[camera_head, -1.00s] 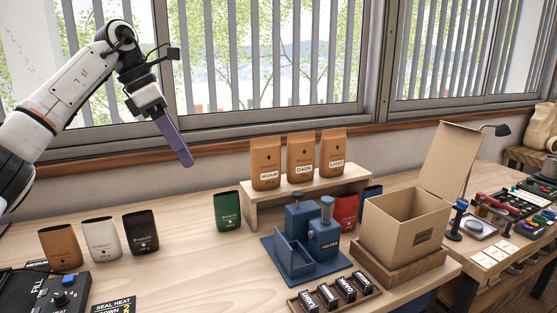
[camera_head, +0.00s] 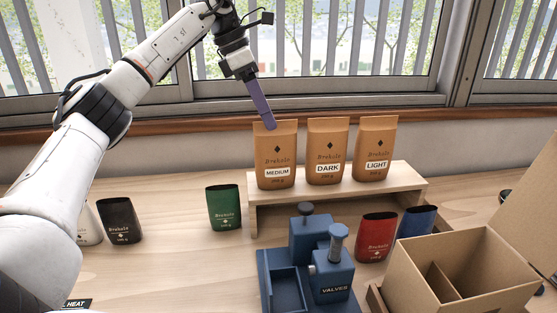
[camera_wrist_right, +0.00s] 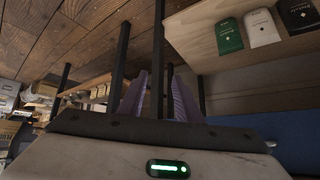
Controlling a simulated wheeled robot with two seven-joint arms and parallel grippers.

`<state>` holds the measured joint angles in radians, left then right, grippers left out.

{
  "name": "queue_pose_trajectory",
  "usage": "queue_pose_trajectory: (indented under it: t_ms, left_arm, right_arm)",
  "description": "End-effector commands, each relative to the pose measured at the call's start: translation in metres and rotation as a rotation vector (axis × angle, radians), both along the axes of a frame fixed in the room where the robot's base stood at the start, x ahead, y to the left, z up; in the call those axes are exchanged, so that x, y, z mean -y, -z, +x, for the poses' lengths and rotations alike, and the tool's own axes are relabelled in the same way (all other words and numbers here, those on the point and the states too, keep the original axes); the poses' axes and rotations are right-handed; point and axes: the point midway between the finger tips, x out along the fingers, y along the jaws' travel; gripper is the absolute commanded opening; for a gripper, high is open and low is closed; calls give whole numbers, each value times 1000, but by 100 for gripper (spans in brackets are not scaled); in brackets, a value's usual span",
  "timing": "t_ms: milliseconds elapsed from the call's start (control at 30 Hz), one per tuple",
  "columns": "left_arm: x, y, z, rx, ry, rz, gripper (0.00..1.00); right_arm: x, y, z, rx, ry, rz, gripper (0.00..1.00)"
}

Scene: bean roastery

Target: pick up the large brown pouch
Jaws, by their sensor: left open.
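Three large brown pouches stand upright in a row on the wooden riser in the head view: MEDIUM (camera_head: 275,158), DARK (camera_head: 327,153) and LIGHT (camera_head: 375,150). My left gripper (camera_head: 268,122) is open, its purple fingers pointing down at the top edge of the MEDIUM pouch. The fingers show edge-on and overlap that top edge in the picture; I cannot tell whether they touch it. My right gripper (camera_wrist_right: 158,88) shows only in the right wrist view, its purple fingers apart with nothing held between them.
The wooden riser (camera_head: 400,189) stands behind a blue valve press (camera_head: 328,280). Green (camera_head: 224,208), black (camera_head: 119,220), red (camera_head: 376,237) and blue (camera_head: 417,222) pouches stand on the table. An open cardboard box (camera_head: 455,275) is at the right. The window is behind.

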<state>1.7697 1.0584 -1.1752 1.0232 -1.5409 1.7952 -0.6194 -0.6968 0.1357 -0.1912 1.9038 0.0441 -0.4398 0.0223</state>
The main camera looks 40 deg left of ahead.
Motion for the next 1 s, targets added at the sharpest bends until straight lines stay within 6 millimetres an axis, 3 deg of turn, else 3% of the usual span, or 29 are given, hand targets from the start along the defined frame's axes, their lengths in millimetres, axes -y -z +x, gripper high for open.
queue_pose_trajectory:
  t_ms: [433,733,1000]
  left_arm:
    - [10,47,20,-1,0,0,57]
    - [11,52,22,2,0,-1,57]
    - [11,52,22,2,0,-1,13]
  right_arm:
    - [-1,-13,11,27,1,3,31]
    - [0,-13,12,29,0,2,31]
    - [0,-12,10,23,0,2,31]
